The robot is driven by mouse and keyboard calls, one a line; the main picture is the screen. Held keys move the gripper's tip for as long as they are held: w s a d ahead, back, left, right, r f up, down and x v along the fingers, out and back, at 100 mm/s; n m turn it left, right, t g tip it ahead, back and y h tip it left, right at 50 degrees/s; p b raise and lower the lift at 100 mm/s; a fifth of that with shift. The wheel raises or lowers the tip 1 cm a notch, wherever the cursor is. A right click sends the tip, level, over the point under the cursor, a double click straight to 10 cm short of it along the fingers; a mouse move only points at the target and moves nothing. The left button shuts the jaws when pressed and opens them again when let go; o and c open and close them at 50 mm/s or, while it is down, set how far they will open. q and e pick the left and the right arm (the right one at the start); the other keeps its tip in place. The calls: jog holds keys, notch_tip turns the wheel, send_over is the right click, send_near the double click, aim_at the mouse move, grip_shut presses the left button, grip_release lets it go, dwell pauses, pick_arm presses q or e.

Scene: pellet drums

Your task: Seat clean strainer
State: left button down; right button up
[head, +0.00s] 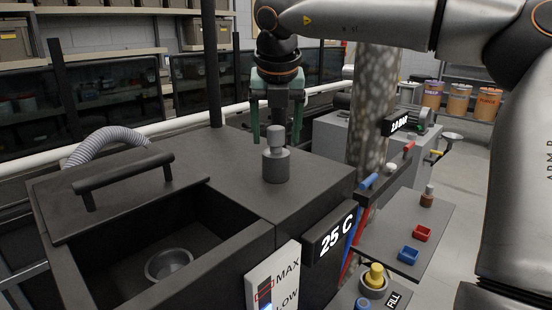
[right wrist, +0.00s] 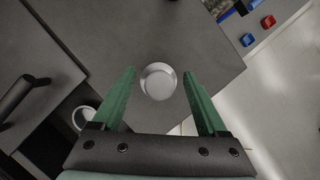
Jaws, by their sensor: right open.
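A grey cylindrical piece with a narrower knob on top, which looks like the strainer (head: 276,165), stands upright on the dark flat top of the machine. In the right wrist view it is a pale round shape (right wrist: 158,82) between the fingers. My right gripper (head: 277,138) points down over it with green fingers open, one to each side. I cannot tell whether they touch it. A round grey cup or seat (head: 169,265) lies in the open dark tank; it also shows in the right wrist view (right wrist: 84,118). My left gripper is not in view.
A dark lid with a bar handle (head: 124,170) is behind the tank opening. A 25 C display (head: 335,235) and level gauge (head: 273,281) are on the machine's side. A side shelf holds red (head: 422,233) and blue (head: 408,255) trays. The machine top around the strainer is clear.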

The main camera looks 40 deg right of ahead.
grip_shut()
dwell(0.7)
dwell(0.7)
